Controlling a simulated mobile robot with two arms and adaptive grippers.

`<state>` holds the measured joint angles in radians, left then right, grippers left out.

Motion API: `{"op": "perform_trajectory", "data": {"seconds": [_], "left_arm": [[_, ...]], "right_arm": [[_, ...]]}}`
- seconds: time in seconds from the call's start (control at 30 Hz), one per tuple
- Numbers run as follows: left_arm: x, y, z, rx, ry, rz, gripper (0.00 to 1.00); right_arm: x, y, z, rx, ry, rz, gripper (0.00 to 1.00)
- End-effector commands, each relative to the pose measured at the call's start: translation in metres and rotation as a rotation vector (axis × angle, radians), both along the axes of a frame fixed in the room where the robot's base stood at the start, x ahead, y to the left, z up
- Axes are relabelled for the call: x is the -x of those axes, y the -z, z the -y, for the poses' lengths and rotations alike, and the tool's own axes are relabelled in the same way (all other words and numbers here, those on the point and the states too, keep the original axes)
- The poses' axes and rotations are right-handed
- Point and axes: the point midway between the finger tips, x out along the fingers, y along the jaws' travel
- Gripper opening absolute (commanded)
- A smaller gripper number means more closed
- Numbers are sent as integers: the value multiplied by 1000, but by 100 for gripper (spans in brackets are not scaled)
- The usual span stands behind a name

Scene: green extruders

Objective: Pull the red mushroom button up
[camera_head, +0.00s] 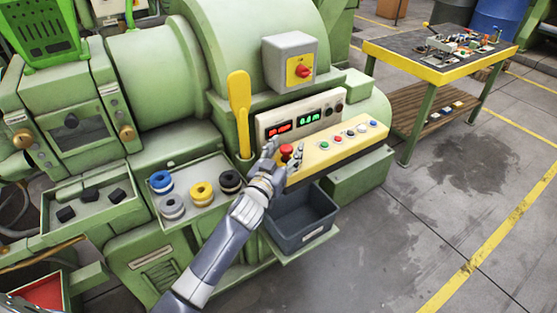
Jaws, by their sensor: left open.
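The red mushroom button (286,150) sits at the left end of the yellow control panel (318,156) on the front of the green machine. My left gripper (284,153) is open at the button, with one finger on its left and one on its right. The button's head shows between the fingers; whether they touch it I cannot tell. The lower part of the button is hidden by the gripper. My right gripper is not in view.
Smaller coloured buttons (338,138) line the panel to the right. A display panel (300,117) stands behind and a yellow lever (239,105) at left. A dark grey bin (303,222) is below. A workbench (420,62) stands at the upper right; the floor between is clear.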

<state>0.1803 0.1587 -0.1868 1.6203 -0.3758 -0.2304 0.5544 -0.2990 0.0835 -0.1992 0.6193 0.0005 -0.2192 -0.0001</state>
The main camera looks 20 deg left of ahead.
Motion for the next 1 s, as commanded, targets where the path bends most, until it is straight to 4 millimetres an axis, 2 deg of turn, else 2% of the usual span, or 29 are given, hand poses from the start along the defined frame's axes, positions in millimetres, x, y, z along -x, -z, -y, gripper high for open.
{"op": "perform_trajectory", "data": {"seconds": [0.4, 0.53, 0.73, 1.0], "left_arm": [[76, 1, -6, 1, 0, -2, 53], [95, 1, -7, 0, 0, -1, 53], [111, -1, -8, 1, -1, 2, 53], [113, -1, -9, 0, 0, 2, 53]], "right_arm": [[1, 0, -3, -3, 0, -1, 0], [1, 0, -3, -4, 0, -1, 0], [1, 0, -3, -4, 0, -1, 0], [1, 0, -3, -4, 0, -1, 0]]}}
